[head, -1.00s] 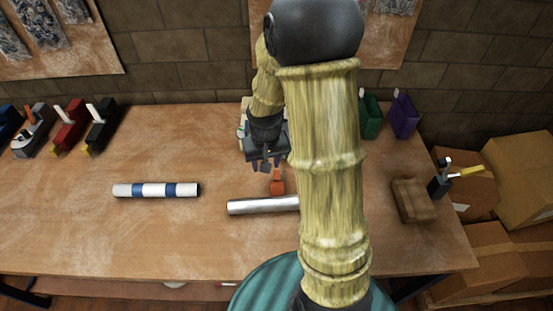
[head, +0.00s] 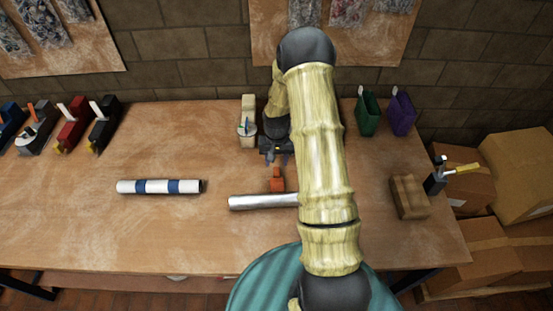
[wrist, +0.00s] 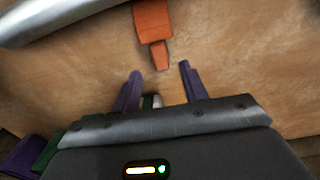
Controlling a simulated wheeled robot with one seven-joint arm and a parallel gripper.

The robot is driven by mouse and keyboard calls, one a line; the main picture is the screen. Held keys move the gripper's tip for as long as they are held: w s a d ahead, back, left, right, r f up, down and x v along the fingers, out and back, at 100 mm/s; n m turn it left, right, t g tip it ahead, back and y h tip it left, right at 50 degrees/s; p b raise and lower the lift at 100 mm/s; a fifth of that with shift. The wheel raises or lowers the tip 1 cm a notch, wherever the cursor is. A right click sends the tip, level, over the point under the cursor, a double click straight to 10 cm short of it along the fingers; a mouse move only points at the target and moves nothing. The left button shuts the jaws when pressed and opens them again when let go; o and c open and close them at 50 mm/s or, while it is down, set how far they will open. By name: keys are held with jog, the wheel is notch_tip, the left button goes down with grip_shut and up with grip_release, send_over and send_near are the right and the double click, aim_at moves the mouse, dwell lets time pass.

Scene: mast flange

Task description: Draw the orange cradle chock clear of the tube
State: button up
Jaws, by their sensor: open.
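The orange cradle chock (head: 277,184) stands on the table against the far side of the silver tube (head: 258,202). In the wrist view the chock (wrist: 153,22) shows at the top, with a narrower tab pointing towards my gripper. The tube (wrist: 50,22) crosses the top left corner there. My gripper (head: 275,159) is open and empty on the far side of the chock. In the wrist view its two purple fingers (wrist: 159,82) point at the chock, with the tab's end just ahead of the gap. My arm hides the tube's right end in the head view.
A white tube with blue bands (head: 160,186) lies to the left. A beige container (head: 248,125) stands close left of my gripper. Green (head: 368,115) and purple (head: 402,114) bins stand at the back right. A brown block (head: 409,196) lies near the right edge.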

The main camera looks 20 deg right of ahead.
aim_at(276, 171)
jog(key=shift+f+b, duration=2.7)
jog(key=shift+f, duration=1.3)
jog(key=c, duration=0.9)
